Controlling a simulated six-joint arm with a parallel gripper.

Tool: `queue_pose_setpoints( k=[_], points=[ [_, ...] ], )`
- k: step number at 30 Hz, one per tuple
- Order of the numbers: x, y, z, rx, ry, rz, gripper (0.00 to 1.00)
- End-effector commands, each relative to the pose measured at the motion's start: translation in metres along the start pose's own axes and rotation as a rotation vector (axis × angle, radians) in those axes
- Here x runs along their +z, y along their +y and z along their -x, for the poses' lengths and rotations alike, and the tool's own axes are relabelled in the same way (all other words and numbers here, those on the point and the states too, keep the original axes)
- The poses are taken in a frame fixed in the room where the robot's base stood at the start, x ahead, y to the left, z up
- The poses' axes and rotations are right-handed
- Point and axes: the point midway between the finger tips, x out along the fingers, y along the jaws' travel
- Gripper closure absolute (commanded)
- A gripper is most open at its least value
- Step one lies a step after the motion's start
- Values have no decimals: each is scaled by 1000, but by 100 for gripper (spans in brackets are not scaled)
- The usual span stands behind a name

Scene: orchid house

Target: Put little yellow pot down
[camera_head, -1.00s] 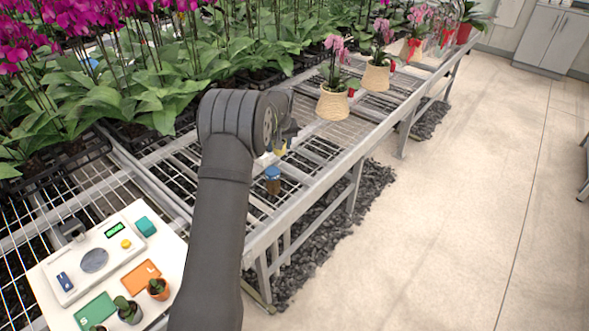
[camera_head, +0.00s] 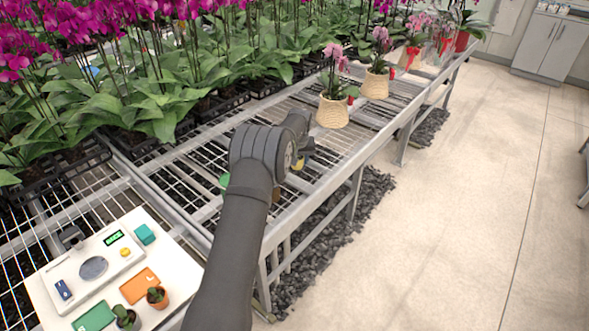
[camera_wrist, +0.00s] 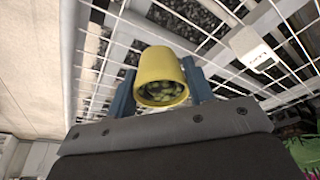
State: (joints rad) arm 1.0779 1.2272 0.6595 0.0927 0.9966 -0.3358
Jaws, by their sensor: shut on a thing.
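The little yellow pot (camera_wrist: 162,72) is between the two blue fingers of my gripper (camera_wrist: 160,88) in the wrist view. It is tilted there, with its open mouth facing the camera and dark filling with green bits inside. The fingers are shut on its sides. In the head view only a small yellow patch of the pot (camera_head: 299,164) shows beside my wrist, above the wire bench (camera_head: 185,187). My arm hides most of the gripper there. I cannot tell whether the pot touches the bench.
A white board (camera_head: 190,262) with a scale (camera_head: 122,246), coloured blocks, an orange mat (camera_head: 139,286) and small potted plants lies at lower left. Orchids in woven pots (camera_head: 332,112) stand further along the bench. A green thing (camera_head: 224,180) is partly hidden behind my arm.

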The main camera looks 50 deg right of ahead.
Motion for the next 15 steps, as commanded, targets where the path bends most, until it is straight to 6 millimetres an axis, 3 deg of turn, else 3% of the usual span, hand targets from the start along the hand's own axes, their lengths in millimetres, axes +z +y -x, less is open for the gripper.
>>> queue_pose_setpoints(
  k=[8,15],
  points=[
    [-5,-10,-17,0,-1,0,75],
    [4,-9,-47,0,-1,0,75]
  ],
)
